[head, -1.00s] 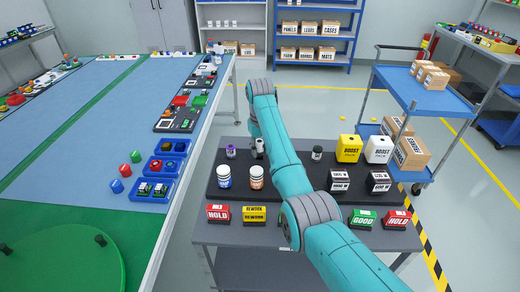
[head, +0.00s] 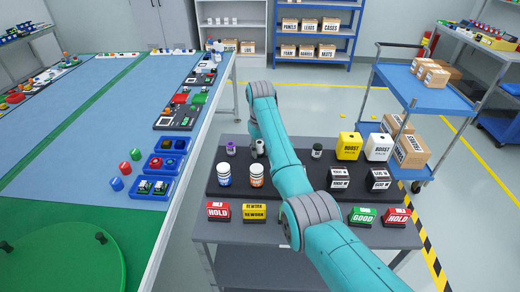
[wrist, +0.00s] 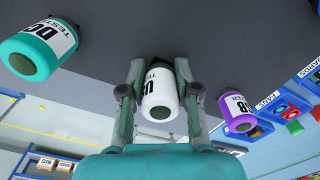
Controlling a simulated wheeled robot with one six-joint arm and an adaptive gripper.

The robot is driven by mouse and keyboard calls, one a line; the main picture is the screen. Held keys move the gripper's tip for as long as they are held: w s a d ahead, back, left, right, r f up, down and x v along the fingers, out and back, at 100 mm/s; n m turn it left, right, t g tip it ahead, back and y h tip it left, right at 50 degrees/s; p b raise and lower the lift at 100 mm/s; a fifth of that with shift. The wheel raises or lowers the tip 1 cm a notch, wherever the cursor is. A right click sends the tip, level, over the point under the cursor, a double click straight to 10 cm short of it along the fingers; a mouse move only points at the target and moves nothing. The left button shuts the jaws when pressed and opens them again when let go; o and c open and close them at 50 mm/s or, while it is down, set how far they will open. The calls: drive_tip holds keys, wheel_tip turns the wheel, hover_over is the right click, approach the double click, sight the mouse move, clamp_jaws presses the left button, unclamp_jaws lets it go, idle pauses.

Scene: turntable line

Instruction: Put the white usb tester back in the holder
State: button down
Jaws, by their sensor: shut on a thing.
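The white usb tester (wrist: 161,97) is a small white cylinder with black lettering, seen in the wrist view between the two fingers of my gripper (wrist: 160,92). The fingers are shut on its sides. In the head view, a pale cylinder (head: 260,147) beside my arm at the back of the dark raised board (head: 290,188) appears to be this tester. My arm hides much of the gripper there. A dark patch shows behind the tester in the wrist view; I cannot tell whether it is the holder or whether the tester touches it.
Label blocks (head: 254,212) line the front.

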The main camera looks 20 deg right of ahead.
drive_tip(key=shift+f, duration=0.2)
drive_tip(key=c, duration=0.7)
unclamp_jaws()
drive_tip(key=shift+c, duration=0.2)
wheel_tip(320, 180, up, 7)
drive_tip(key=shift+r, duration=0.15)
drive_tip(key=shift+d, duration=0.1)
